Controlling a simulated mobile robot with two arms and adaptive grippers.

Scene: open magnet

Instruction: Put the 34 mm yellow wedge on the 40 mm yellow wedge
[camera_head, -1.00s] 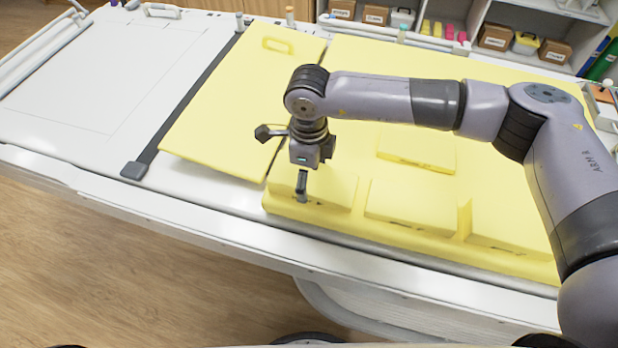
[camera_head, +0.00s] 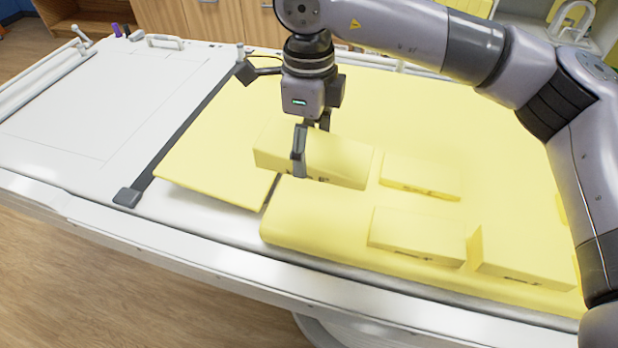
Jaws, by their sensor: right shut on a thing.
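My right gripper (camera_head: 309,146) is shut on a yellow wedge (camera_head: 342,163) and holds it up above the yellow mat (camera_head: 300,222). One finger shows on its front face; the other is mostly hidden behind it. Three other yellow wedges lie on the mat: one at the back (camera_head: 420,174), one at the front middle (camera_head: 415,236) and one at the front right (camera_head: 527,258). The dark labels on their front faces are too small to read, so I cannot tell which is 34 mm or 40 mm. My left gripper is out of view.
A yellow panel (camera_head: 215,160) lies left of the mat, beside a dark rail (camera_head: 185,135). The white table's left part (camera_head: 95,95) is clear. A thin upright yellow piece (camera_head: 474,247) stands between the front wedges. My right arm covers the upper right.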

